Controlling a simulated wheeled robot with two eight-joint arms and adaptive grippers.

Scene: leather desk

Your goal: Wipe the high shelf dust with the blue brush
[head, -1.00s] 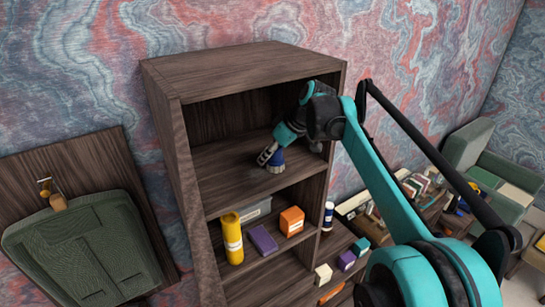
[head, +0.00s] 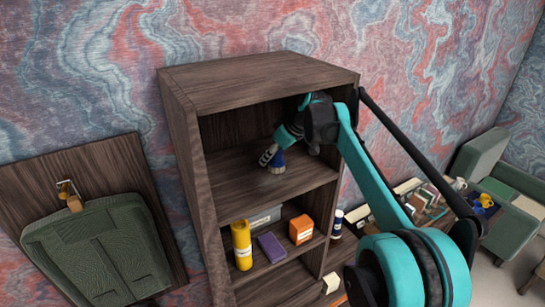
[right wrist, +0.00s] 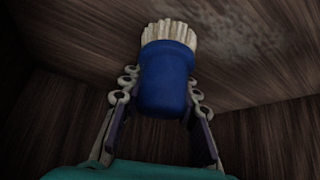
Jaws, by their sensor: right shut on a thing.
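My right gripper (head: 268,156) reaches into the upper compartment of the dark wooden shelf unit (head: 190,150). It is shut on the blue brush (head: 277,163), which is at the high shelf board (head: 235,178). In the right wrist view the blue brush (right wrist: 166,80) sits between the fingers of the gripper (right wrist: 160,95), with its pale bristles pointing away from me. A greyish dust patch (right wrist: 240,42) shows on the wood to the right of the bristles. I cannot tell whether the bristles touch the board. My left gripper is not in view.
The shelf below holds a yellow bottle (head: 242,246), a purple box (head: 271,247), an orange box (head: 301,229) and a grey box (head: 264,218). The unit's side walls and top bound the compartment. A green backpack (head: 95,250) hangs at the left.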

